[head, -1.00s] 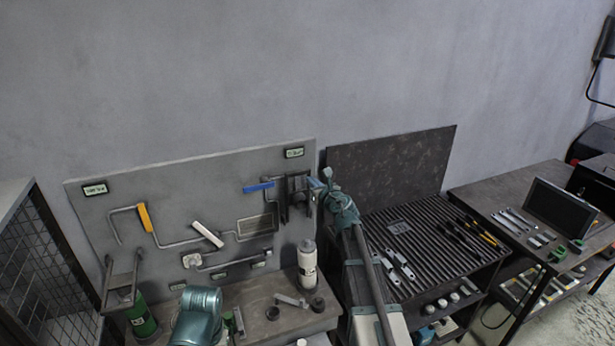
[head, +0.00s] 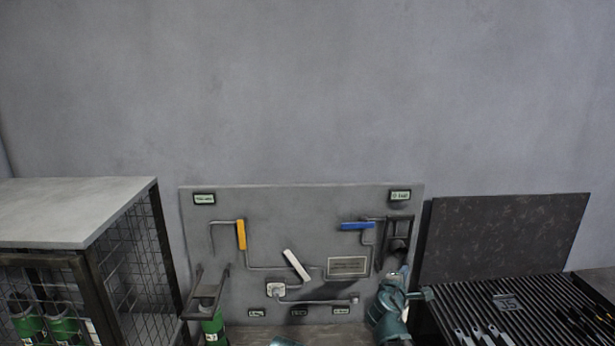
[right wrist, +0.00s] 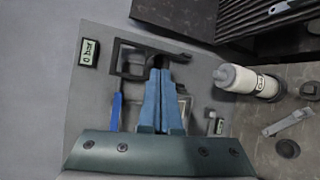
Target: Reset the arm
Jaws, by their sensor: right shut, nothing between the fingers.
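My right gripper (head: 402,272) is in front of the lower right part of the grey panel (head: 300,215), just below a dark bracket (head: 397,238). In the right wrist view its two blue fingers (right wrist: 160,72) are together with nothing between them. They overlap the dark bracket (right wrist: 132,62) in that view; I cannot tell whether they touch it. A blue-handled tool (head: 357,226) is on the panel to the left of the bracket.
A mesh cage (head: 135,250) stands at the left, with green cylinders (head: 62,325) inside. A ribbed rack (head: 500,310) with tools is at the right. In the right wrist view a white bottle (right wrist: 240,80) stands on the bench. The wall above is clear.

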